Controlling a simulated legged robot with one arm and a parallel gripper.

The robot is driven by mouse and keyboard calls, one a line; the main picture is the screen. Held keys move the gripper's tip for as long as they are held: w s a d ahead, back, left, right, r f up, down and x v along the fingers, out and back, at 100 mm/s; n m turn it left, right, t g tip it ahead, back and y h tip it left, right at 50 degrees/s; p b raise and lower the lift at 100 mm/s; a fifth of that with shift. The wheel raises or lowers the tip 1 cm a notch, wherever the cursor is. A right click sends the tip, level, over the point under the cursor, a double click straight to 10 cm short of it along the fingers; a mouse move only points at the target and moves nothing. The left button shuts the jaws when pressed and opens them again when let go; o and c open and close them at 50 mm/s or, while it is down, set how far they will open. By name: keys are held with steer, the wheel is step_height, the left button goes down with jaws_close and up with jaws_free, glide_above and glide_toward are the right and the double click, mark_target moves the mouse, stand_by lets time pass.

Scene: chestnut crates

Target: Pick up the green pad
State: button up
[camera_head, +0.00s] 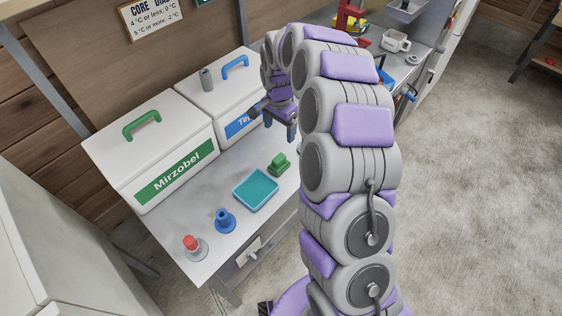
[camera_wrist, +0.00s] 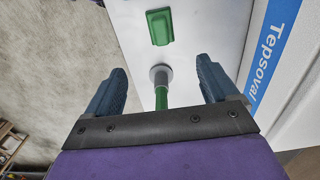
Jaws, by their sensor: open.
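The green pad (camera_head: 279,163) is a small block with a raised top. It lies on the white table near its front edge, and also shows at the top of the wrist view (camera_wrist: 159,27). My gripper (camera_head: 273,123) is open and empty, above the table in front of the blue-labelled crate. In the wrist view the pad lies beyond the fingertips, apart from them. An upright item with a green stem and a round grey end (camera_wrist: 161,88) shows between the fingers (camera_wrist: 162,68); whether it touches them I cannot tell.
A teal tray (camera_head: 256,190), a blue item (camera_head: 225,220) and a red-topped item (camera_head: 193,244) stand left of the pad. Two white crates, Mirzobel (camera_head: 136,160) and Tepsoval (camera_head: 208,97), stand along the back. Open floor lies to the right.

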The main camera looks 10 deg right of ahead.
steer(key=a+f, duration=0.1)
steer(key=a, duration=0.1)
glide_above(278, 158)
steer(key=f, duration=0.4)
steer(key=f+b, duration=0.1)
steer(key=f, duration=0.2)
steer(key=shift+d, duration=0.4)
steer(key=f, duration=0.2)
steer(key=a+f, duration=0.1)
steer(key=f, duration=0.1)
steer(key=shift+f, duration=0.25)
steer(key=shift+w+a+f+b, duration=0.1)
steer(key=shift+a+f+b, duration=0.15)
steer(key=shift+f, duration=0.25)
steer(key=f, duration=0.1)
steer(key=d+f, duration=0.1)
steer(key=f+b, duration=0.1)
steer(key=f, duration=0.1)
steer(key=shift+d+f, duration=0.1)
steer(key=shift+d, duration=0.15)
steer(key=shift+f, duration=0.4)
steer(key=shift+a+r, duration=0.1)
steer(key=shift+a, duration=0.2)
steer(key=shift+c, duration=0.2)
steer(key=shift+a, duration=0.15)
steer(key=c, duration=0.3)
steer(key=shift+d, duration=0.35)
steer(key=c, duration=0.6)
steer(key=shift+a, duration=0.1)
steer(key=shift+c, duration=1.1)
